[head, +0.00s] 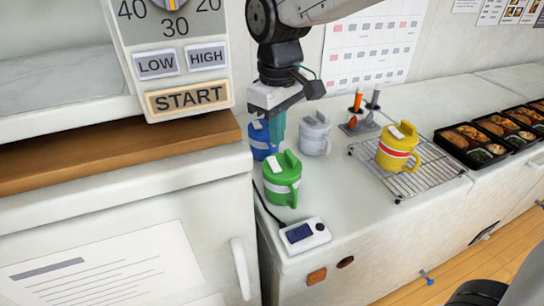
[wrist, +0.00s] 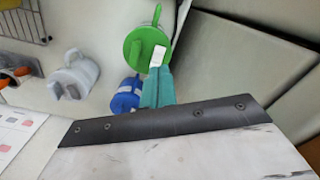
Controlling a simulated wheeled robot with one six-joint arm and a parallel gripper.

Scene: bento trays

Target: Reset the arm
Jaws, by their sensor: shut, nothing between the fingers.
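My gripper (head: 277,128) hangs over the counter with its teal fingers pointing down, close to the blue mug and behind the green mug. The fingers are shut with nothing between them; they also show in the wrist view (wrist: 157,88). The blue lidded mug (head: 262,140) is partly hidden by the gripper. The green lidded mug (head: 282,180) stands upright in front of it, and a light grey lidded mug (head: 315,135) stands to the right. In the wrist view the green mug (wrist: 140,45) and the blue mug (wrist: 125,97) lie beside the fingertips. I cannot tell whether they touch.
A yellow mug (head: 397,147) stands on a wire rack (head: 432,172) at the right. A stand with markers (head: 360,120) is behind it. Several bento trays (head: 467,146) line the far right. A white device (head: 304,235) with a cable sits at the front edge. The microwave (head: 180,60) is at left.

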